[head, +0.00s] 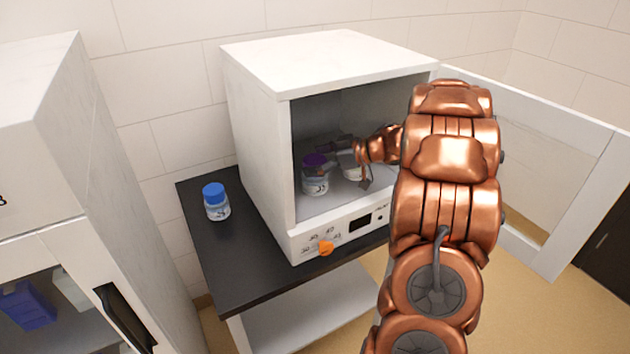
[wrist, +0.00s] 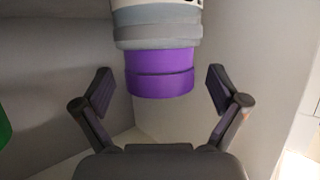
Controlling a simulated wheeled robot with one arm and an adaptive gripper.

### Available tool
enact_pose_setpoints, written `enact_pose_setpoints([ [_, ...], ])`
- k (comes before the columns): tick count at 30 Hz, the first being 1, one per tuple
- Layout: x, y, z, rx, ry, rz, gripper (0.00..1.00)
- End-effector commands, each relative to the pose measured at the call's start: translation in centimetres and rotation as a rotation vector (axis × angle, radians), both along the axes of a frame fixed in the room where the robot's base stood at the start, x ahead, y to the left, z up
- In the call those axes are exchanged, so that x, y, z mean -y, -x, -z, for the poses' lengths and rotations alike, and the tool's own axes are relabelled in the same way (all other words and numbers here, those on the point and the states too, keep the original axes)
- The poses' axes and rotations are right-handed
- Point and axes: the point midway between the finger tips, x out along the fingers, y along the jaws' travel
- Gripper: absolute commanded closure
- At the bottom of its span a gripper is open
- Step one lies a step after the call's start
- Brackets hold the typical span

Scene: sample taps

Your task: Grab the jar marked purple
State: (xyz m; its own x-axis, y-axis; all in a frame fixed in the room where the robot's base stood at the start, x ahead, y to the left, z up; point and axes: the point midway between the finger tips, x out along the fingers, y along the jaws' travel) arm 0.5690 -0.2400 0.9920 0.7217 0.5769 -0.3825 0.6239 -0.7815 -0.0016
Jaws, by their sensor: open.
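The jar with the purple lid (head: 316,184) stands inside the open white cabinet, near its left wall. In the wrist view its purple lid (wrist: 160,76) and grey-white body lie between my two fingers. My gripper (wrist: 160,84) is open, with a finger on each side of the lid and a visible gap on both sides. In the head view my gripper reaches into the cabinet from the right, beside the lid, and is partly hard to make out.
A second pale jar (head: 351,170) stands right of the purple one, partly hidden by my arm. The cabinet (head: 258,150) has side walls and a roof close by; its door (head: 560,150) is swung open to the right. A blue-capped jar (head: 216,203) stands outside on the black top.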

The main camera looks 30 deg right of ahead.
Motion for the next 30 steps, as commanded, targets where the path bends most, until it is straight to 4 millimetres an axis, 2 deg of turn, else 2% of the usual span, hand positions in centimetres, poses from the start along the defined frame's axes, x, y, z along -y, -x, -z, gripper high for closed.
enact_pose_setpoints([
  [5, 0.01, 0.00, -0.03, 0.001, 0.001, 0.000, 0.05],
  [30, 0.02, 0.00, -0.05, 0.001, 0.001, 0.000, 0.93],
])
